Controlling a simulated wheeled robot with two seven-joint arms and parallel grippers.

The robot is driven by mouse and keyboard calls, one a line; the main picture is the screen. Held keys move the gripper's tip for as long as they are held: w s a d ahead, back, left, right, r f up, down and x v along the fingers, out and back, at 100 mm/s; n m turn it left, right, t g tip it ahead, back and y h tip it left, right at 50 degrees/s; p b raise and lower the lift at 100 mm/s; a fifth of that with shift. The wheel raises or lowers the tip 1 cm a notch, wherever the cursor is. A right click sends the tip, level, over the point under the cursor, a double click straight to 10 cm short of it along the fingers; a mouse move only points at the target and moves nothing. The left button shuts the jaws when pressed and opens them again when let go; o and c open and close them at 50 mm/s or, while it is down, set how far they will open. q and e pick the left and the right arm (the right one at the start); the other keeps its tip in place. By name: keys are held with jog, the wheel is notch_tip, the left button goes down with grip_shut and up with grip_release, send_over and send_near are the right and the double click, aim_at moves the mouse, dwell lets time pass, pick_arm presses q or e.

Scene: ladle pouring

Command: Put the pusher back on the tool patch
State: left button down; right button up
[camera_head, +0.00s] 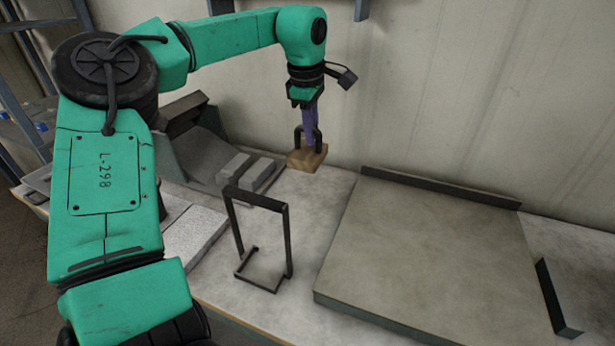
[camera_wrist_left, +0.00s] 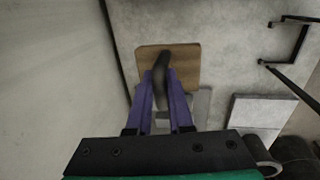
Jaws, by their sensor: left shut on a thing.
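The pusher is a wooden block (camera_head: 307,158) with a dark arched handle. My left gripper (camera_head: 310,134) points down with its purple fingers shut on that handle. In the left wrist view the pusher's wooden block (camera_wrist_left: 185,62) lies beyond the fingertips (camera_wrist_left: 161,80), with the handle between them. The block is near the back wall, right of two grey bars; I cannot tell whether it touches the table. A pale speckled panel (camera_head: 197,232) lies at the left of the table; I cannot tell whether it is the tool patch. My right gripper is not in view.
Two grey bars (camera_head: 246,170) lie left of the pusher. A black wire frame stand (camera_head: 288,240) stands upright in front. A large low grey slab (camera_head: 420,250) with a dark back ledge fills the right. Bare table (camera_head: 315,210) shows between stand and slab.

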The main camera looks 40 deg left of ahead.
pick_arm(q)
notch_tip(320, 180, down, 12)
jog(key=shift+f, duration=0.1)
jog(key=c, duration=0.8)
grip_release()
jog(key=shift+p, duration=0.35)
jog(key=r, duration=0.4)
jog(key=s+r, duration=0.1)
jog(key=r, duration=0.3)
jog(key=s+r, duration=0.1)
jog(key=r, duration=0.3)
jog(key=shift+s+d+r+b, duration=0.1)
jog(key=shift+s+d+b, duration=0.05)
jog(key=shift+d+b, duration=0.25)
